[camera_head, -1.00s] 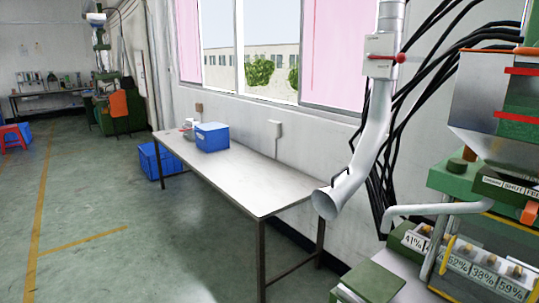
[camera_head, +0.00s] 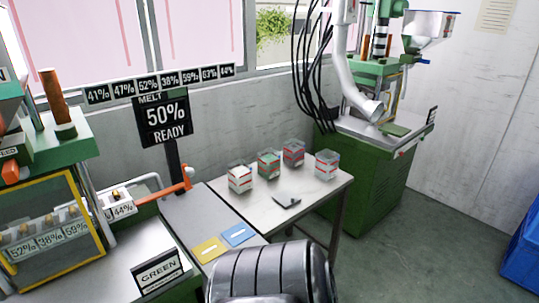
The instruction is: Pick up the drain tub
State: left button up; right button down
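No thing in view can be surely told as the drain tub. A blue tub-like container (camera_head: 524,258) stands on the floor at the right edge, cut off by the frame. Several clear boxes with red bands stand on a small white table; one is the box at its right (camera_head: 327,165). A small grey flat piece (camera_head: 287,200) lies in front of them. Neither of my grippers is in view.
A green machine (camera_head: 365,185) stands behind the small table (camera_head: 325,200). A machine with a green frame (camera_head: 50,150) and a sign reading 50% READY (camera_head: 166,122) are at the left. Yellow (camera_head: 209,249) and blue (camera_head: 238,235) cards lie on the bench.

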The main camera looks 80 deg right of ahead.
aim_at(327, 161)
jog(key=z, duration=3.2)
